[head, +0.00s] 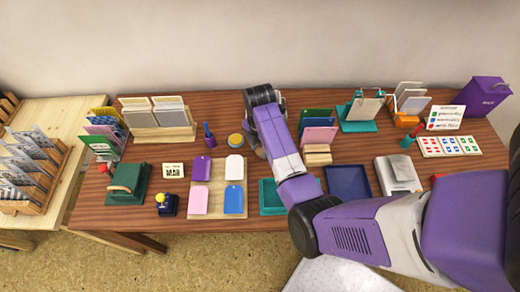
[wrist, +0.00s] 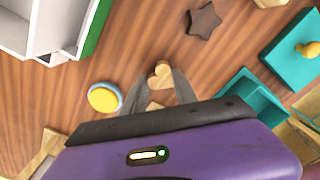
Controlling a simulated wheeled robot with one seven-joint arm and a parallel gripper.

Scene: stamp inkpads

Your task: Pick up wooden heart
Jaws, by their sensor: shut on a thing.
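The wooden heart (wrist: 160,74) shows in the wrist view as a small light-brown piece between the tips of my gripper (wrist: 153,88). The two grey fingers are closed in on its sides, and their lower part hides some of it. I cannot tell whether it is touching the table or just above it. In the head view my arm covers the heart and the fingertips, over the middle of the table.
A yellow-topped round pad (wrist: 103,98) lies close left of my gripper. A dark brown star (wrist: 204,20) lies beyond it. A teal tray (wrist: 250,100) is to the right. Card holders (head: 318,130) and a board with tags (head: 218,187) stand around on the wooden table (head: 285,98).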

